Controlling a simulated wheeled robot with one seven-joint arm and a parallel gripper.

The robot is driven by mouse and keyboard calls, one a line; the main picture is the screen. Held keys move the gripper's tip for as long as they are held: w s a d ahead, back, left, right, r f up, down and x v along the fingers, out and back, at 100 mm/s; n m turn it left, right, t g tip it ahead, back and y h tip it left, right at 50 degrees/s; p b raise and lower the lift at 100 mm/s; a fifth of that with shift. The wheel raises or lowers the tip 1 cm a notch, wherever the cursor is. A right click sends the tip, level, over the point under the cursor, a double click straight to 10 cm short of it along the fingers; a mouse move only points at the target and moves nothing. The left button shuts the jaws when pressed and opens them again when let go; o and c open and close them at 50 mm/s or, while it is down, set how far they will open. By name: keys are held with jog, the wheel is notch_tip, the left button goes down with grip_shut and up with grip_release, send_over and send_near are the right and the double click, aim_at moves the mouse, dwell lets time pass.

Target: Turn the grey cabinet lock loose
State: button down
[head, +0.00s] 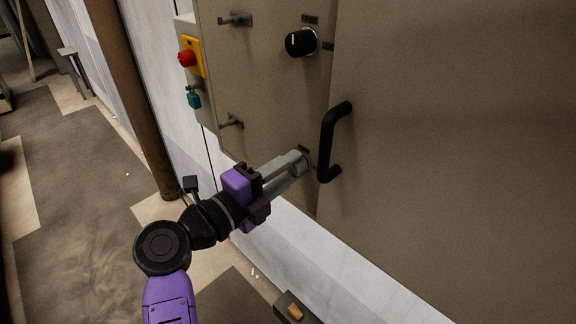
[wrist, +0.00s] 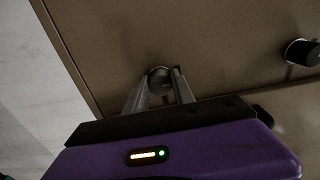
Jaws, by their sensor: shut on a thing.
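The beige cabinet (head: 420,200) fills the right of the head view. Its grey lock (wrist: 159,80) is a small round piece on the panel, below the black rotary knob (head: 301,43) and left of the black door handle (head: 327,140). My gripper (head: 300,160) reaches the panel with its two grey fingers closed on the lock. In the wrist view one finger is on each side of the lock. The fingers and the gripper body hide much of the lock, and its turn angle cannot be read.
The door handle stands out just right of my fingertips. Metal hooks (head: 236,19) stick out on the panel's left part. Open floor (head: 75,190) lies to the left.

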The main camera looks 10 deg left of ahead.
jog(key=shift+a, duration=0.1)
jog(key=c, duration=1.1)
grip_release()
jog(key=shift+o, duration=0.2)
jog(key=b+v, duration=0.2)
jog(key=v, duration=0.5)
jog(key=shift+s+a+b, duration=0.25)
jog(key=shift+s+b, duration=0.1)
jog(key=shift+b, duration=0.05)
